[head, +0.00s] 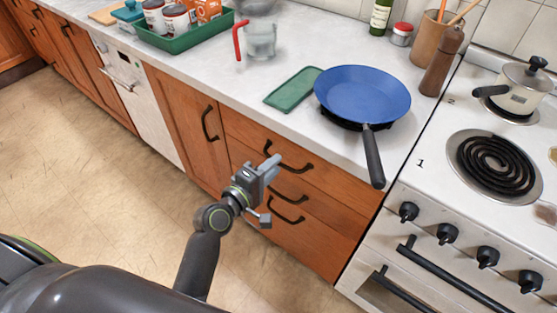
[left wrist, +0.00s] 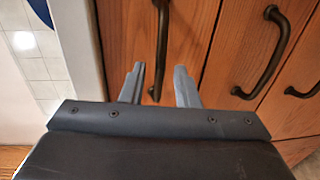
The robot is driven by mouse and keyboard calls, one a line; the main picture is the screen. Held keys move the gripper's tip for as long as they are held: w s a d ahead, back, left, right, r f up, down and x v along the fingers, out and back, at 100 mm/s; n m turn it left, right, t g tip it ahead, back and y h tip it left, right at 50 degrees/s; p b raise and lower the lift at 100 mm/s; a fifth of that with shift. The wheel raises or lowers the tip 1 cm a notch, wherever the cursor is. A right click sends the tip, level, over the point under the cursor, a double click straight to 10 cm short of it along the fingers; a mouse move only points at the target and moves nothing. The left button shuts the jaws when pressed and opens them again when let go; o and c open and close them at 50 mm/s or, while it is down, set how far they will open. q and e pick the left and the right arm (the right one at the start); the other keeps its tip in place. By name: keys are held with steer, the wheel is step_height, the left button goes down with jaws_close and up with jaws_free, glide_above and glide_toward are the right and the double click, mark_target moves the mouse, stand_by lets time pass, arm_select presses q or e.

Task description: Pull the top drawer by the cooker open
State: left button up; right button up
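The top drawer (head: 325,178) by the cooker is brown wood and looks shut, its front level with its neighbours. Its dark bow handle (head: 292,166) is partly behind my left gripper (head: 272,166), which is at the handle's left part. In the left wrist view, the left gripper (left wrist: 160,88) has its two grey fingers apart, and the top handle (left wrist: 163,45) shows in the gap between them. I cannot tell whether they touch it. The cooker (head: 450,215) stands to the right. My right gripper is not in view.
The floor (head: 110,165) in front is clear.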

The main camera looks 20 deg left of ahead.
arm_select(q)
steer(key=shift+x, duration=1.4)
jaws_close()
